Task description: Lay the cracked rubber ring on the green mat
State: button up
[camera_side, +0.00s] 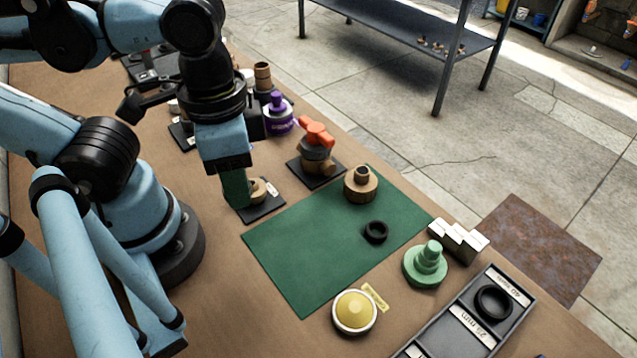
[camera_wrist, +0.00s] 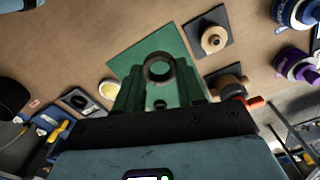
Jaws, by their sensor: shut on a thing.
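The green mat (camera_side: 300,250) lies flat on the brown bench; it also shows in the wrist view (camera_wrist: 130,62). My gripper (camera_side: 240,205), with green fingers, is left of the mat, beside a dark pad with a tan fitting. In the wrist view my gripper (camera_wrist: 158,75) is shut on a dark ring (camera_wrist: 158,54) between its fingertips. The side view hides this ring, and I cannot make out a crack in it. Another black ring (camera_side: 375,232) lies on the right part of the mat.
A tan fitting (camera_side: 360,190) stands on the mat's far corner. An orange-handled valve (camera_side: 316,135) is beyond the mat. A yellow-domed part (camera_side: 355,310) and a green stepped part (camera_side: 426,268) border it. A labelled tray (camera_side: 440,343) holds a black ring. The mat's middle is clear.

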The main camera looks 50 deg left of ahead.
jog(key=shift+s+d+r, duration=0.2)
jog(key=shift+d+r, duration=0.05)
jog(key=shift+d, duration=0.2)
jog(key=shift+s+d+r, duration=0.15)
jog(key=shift+d+r, duration=0.05)
jog(key=shift+d, duration=0.2)
jog(key=w+d+f+n, duration=0.2)
jog(key=d+n, duration=0.3)
jog(key=n, duration=0.5)
send_over(308, 220)
notch_tip(308, 220, down, 8)
jog(key=shift+f, duration=2)
jog(key=shift+f, duration=0.15)
jog(key=o, duration=1)
